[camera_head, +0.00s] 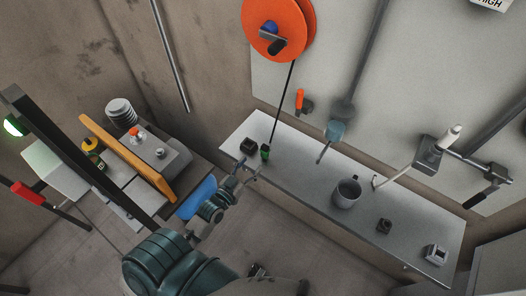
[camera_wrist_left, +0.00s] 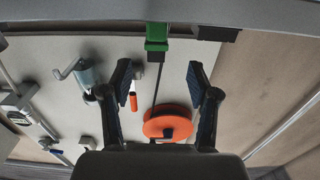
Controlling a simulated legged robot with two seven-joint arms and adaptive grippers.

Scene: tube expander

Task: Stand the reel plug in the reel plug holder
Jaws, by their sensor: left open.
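The reel plug (camera_head: 265,153) is a small green and black piece at the lower end of a dark cable, at the left part of the grey shelf. In the left wrist view the green plug (camera_wrist_left: 157,38) is at top centre, its cable running to the orange reel. My left gripper (camera_head: 249,172) is open and empty just in front of the plug; its fingers (camera_wrist_left: 160,82) are spread wide in the wrist view, with the plug beyond them. A black block (camera_head: 249,146), possibly the reel plug holder, sits left of the plug; it also shows in the wrist view (camera_wrist_left: 218,34).
The orange reel (camera_head: 279,28) hangs on the wall panel. The grey shelf (camera_head: 310,165) carries a grey mug (camera_head: 347,192), a small dark block (camera_head: 383,226) and a pale block (camera_head: 435,254). An orange-handled tool (camera_head: 299,98) and a crank device (camera_head: 430,155) are on the panel.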

